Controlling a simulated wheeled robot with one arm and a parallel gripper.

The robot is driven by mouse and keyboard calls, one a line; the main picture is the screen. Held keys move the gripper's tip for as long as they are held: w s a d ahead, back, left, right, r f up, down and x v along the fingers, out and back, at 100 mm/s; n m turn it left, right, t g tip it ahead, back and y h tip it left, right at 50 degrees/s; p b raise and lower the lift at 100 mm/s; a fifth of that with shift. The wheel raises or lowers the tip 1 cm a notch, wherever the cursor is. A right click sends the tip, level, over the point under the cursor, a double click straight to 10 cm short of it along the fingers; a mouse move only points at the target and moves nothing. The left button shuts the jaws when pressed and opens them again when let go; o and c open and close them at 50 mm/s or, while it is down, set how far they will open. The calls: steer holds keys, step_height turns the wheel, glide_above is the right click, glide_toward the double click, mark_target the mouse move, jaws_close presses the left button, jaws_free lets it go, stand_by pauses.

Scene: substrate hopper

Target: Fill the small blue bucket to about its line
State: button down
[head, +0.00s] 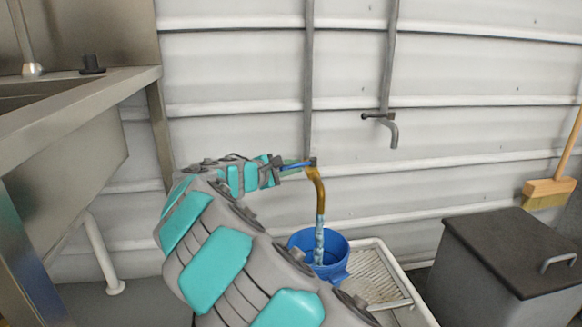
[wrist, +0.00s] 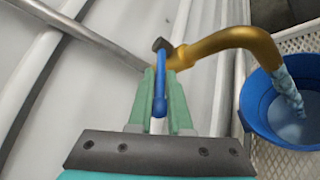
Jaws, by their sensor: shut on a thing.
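The small blue bucket (head: 338,246) stands upright under the brass tap (head: 319,188). Water (head: 319,240) runs from the spout into the bucket. In the wrist view, the stream (wrist: 289,90) enters the bucket (wrist: 256,108) at right, with pale water inside below the rim. I cannot make out a fill line. My gripper (head: 297,165) is at the tap. In the wrist view, its green fingers (wrist: 160,98) are shut on the tap's blue lever (wrist: 160,78). My arm covers the floor left of the bucket.
A white tray with a slatted grate (head: 376,266) lies under the bucket. A second grey tap (head: 390,128) is on the wall. A dark-lidded bin (head: 510,250) and a broom (head: 549,190) stand at right. A steel sink bench (head: 70,110) is at left.

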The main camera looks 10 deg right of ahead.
steer(key=shift+s, duration=0.1)
stand_by(0.3)
steer(key=c, duration=0.8)
jaws_free()
steer(key=shift+c, duration=0.2)
steer(key=shift+s+a, duration=0.1)
steer(key=p+v, duration=0.1)
steer(key=v, duration=0.6)
steer(key=shift+s+a, duration=0.2)
steer(key=shift+s, duration=0.05)
steer(key=shift+r, duration=0.1)
